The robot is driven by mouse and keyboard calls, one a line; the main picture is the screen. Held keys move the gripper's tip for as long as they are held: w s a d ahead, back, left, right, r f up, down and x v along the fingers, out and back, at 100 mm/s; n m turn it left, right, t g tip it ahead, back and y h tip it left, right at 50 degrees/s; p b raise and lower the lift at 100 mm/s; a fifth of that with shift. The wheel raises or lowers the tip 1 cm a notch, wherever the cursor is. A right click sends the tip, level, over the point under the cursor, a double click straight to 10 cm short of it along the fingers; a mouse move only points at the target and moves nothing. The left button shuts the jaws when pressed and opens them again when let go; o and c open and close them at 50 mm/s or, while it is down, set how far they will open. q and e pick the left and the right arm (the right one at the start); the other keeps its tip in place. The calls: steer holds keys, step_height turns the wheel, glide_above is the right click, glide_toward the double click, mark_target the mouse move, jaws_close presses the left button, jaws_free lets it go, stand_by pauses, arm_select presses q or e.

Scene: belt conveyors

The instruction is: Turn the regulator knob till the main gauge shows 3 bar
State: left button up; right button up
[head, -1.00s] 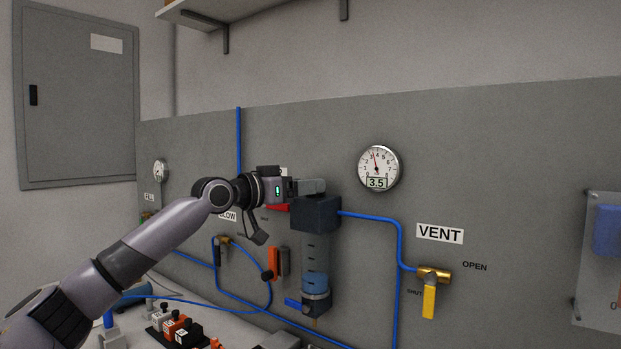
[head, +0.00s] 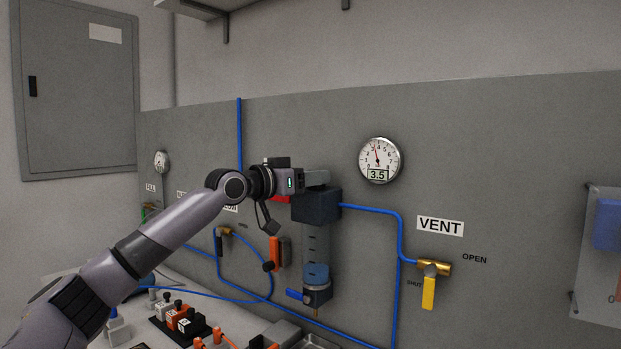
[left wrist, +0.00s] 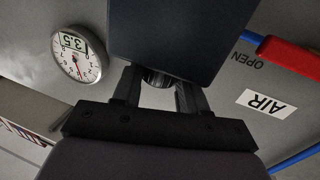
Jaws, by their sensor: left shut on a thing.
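The main gauge (head: 379,160) is a round white dial on the grey panel, and its digital window reads 3.5. It also shows upside down in the left wrist view (left wrist: 77,55). The dark regulator block (head: 318,205) sits on the panel below and left of the gauge. My left gripper (left wrist: 158,95) is shut on the regulator knob (left wrist: 157,78), which shows as a dark ribbed piece between the two fingers, against the block. In the head view, my left gripper (head: 312,181) hides the knob at the top of the block. My right gripper is not in view.
Blue air lines run along the panel. The VENT valve (head: 430,280) with a yellow lever is at right.

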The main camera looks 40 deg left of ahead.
arm_select(q)
steer(key=shift+d+f+n+y, duration=0.15)
steer(key=shift+n+y, duration=0.35)
steer(key=shift+y, duration=0.3)
steer(key=shift+d+f+n+y+b, duration=0.15)
steer(key=shift+n+y+b, duration=0.35)
steer(key=shift+y+b, duration=0.25)
steer(key=shift+n+y+b, duration=0.4)
steer(key=shift+n+y, duration=0.2)
steer(key=shift+y, duration=0.35)
steer(key=shift+n+y, duration=0.3)
steer(key=shift+y, duration=0.2)
steer(key=shift+r, duration=0.2)
steer(key=o, duration=1.1)
steer(key=shift+c, duration=0.2)
steer(key=shift+s, duration=0.1)
